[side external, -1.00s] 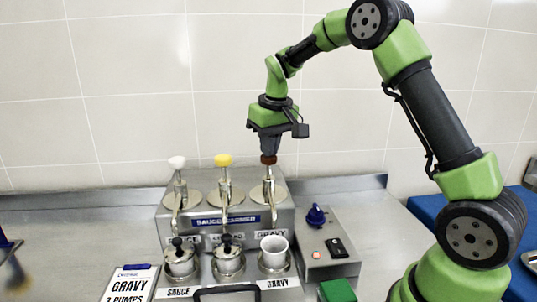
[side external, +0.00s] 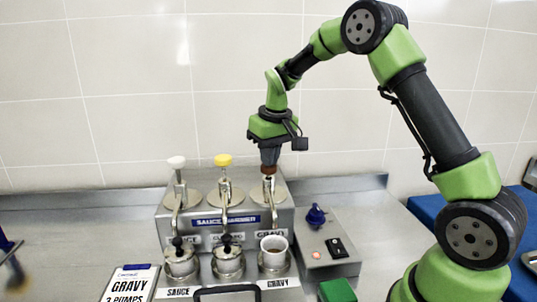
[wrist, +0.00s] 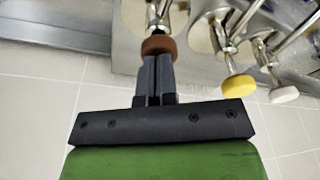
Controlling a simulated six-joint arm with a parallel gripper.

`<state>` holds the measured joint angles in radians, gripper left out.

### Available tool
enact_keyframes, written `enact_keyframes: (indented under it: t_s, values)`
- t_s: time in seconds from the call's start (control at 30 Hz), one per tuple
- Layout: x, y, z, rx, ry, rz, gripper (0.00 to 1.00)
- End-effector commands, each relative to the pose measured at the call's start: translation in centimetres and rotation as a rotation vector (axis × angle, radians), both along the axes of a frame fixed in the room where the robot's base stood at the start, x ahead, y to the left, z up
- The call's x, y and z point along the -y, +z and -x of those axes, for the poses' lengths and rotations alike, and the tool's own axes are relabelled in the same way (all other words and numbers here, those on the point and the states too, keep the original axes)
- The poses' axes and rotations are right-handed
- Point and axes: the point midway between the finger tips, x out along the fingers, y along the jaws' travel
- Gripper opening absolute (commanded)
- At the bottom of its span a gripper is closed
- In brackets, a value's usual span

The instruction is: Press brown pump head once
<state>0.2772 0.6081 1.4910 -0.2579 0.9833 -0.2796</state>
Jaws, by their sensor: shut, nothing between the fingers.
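The brown pump head (side external: 269,171) tops the right pump of the sauce warmer (side external: 225,222), above the GRAVY label. It sits lower than the yellow and white heads. My gripper (side external: 269,164) is shut and empty, pointing down with its fingertips on the brown head. In the wrist view the closed fingertips (wrist: 155,58) meet the brown head (wrist: 158,46), with no gap that I can see. A white cup (side external: 273,252) stands in front of the right pump, below its spout.
The yellow pump head (side external: 223,160) and white pump head (side external: 176,162) stand to the left. A control box (side external: 328,262) with a blue knob is to the right. A card (side external: 130,284) reads GRAVY 3 PUMPS. The counter at left is mostly clear.

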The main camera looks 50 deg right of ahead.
Motion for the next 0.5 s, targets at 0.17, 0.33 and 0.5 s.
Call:
enact_keyframes:
  t_s: [0.17,0.33,0.5]
  values:
    - [0.0,1.3,0.0,-0.001,0.0,0.0,0.0]
    - [0.0,2.6,0.0,0.0,0.0,0.0,0.0]
    - [0.0,3.8,0.0,0.001,0.0,0.001,0.0]
